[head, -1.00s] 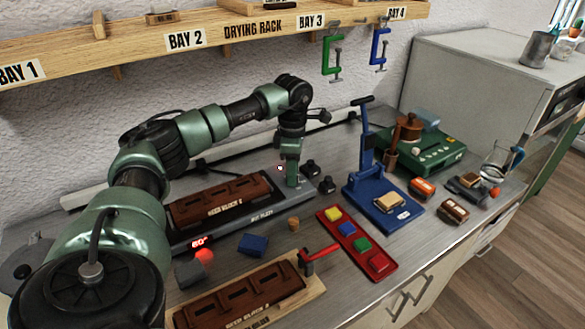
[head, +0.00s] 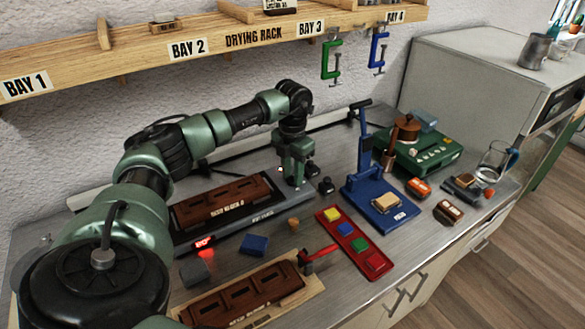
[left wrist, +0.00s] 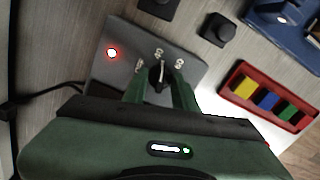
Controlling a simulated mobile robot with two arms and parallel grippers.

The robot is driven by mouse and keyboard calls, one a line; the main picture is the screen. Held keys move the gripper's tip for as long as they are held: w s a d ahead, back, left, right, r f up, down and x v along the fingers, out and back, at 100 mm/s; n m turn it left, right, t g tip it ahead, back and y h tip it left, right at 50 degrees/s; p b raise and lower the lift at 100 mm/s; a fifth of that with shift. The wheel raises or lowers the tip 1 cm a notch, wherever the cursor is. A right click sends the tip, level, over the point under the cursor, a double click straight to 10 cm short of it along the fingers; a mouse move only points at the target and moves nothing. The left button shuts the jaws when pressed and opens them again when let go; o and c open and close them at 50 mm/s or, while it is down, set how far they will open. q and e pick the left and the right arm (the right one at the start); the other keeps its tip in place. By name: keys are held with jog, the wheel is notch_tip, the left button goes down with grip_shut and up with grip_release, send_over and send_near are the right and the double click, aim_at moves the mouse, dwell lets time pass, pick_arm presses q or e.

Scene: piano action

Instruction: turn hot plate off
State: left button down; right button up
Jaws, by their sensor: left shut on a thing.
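The hot plate (head: 262,215) is a dark slab along the back of the bench, with a brown mold (head: 222,203) on top. A red display (head: 204,242) glows at its front left, too small to read. In the left wrist view, its right-end panel (left wrist: 104,73) carries a lit red light (left wrist: 112,53), small white marks and a dark knob (left wrist: 157,77). My left gripper (head: 294,183) points down at that end. In the left wrist view its fingers (left wrist: 160,88) are shut on the knob, one on each side. My right gripper is not in view.
Two small black pieces (head: 326,186) stand just right of the gripper. A blue press (head: 385,205) and a red tray of coloured blocks (head: 355,243) lie farther right. Another brown mold (head: 245,293) is in front. The drying rack (head: 255,38) hangs above.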

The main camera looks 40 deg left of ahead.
pick_arm(q)
jog(key=n+p, duration=0.1)
jog(key=n, duration=0.2)
jog(key=shift+r+n, duration=0.15)
jog(key=shift+n, duration=0.25)
jog(key=n+p, duration=0.1)
jog(key=n, duration=0.2)
jog(key=shift+n, duration=0.3)
jog(key=n+p, duration=0.1)
jog(key=n, duration=0.3)
jog(key=shift+a+n+p, duration=0.1)
jog(key=shift+n+p, duration=0.4)
jog(key=shift+n, duration=1.2)
jog(key=c, duration=1.1)
grip_release()
